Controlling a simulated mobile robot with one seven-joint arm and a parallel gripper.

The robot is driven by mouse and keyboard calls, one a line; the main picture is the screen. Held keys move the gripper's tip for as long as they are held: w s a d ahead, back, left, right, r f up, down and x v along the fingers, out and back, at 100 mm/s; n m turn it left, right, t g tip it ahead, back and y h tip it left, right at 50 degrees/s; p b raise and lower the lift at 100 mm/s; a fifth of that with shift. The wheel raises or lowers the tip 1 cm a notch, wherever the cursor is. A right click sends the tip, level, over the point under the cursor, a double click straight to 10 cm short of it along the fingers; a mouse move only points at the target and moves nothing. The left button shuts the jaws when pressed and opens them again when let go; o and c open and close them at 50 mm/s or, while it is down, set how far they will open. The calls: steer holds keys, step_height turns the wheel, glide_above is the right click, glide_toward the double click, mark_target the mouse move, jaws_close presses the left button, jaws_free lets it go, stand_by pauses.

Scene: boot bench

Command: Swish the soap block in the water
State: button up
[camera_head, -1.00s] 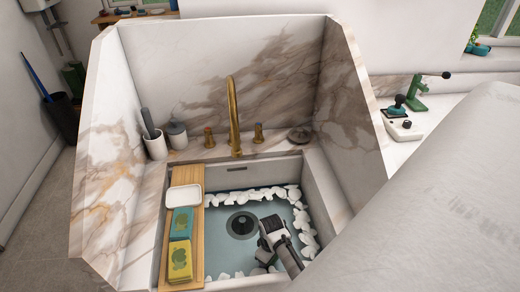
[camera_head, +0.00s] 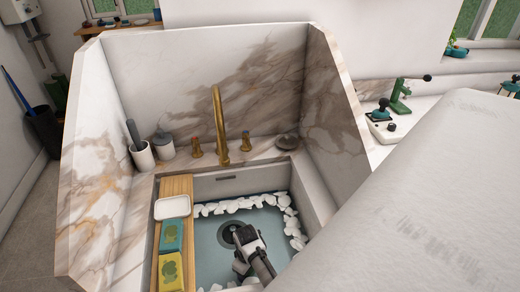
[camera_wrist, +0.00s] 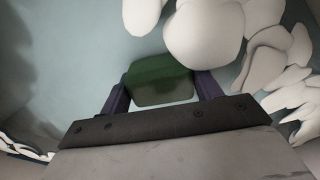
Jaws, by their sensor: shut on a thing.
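The soap block is hidden in the head view. Pale blue water (camera_head: 208,246) covers the basin floor, and white foam clumps (camera_head: 245,203) line its back and right sides. Foam also lies beside the block in the wrist view (camera_wrist: 205,35). How deep the block sits in the water I cannot tell.
A wooden board (camera_head: 179,188) spans the basin's left side, carrying a white dish (camera_head: 172,207), a teal pack (camera_head: 171,236) and a yellow pack (camera_head: 170,271). The brass faucet (camera_head: 218,125) rises behind the basin. Marble walls (camera_head: 190,85) enclose the back and sides.

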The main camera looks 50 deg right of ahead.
steer(key=shift+r, duration=0.15)
steer(key=shift+r, duration=4.4)
steer(key=shift+a, duration=0.1)
step_height(320, 180, up, 8)
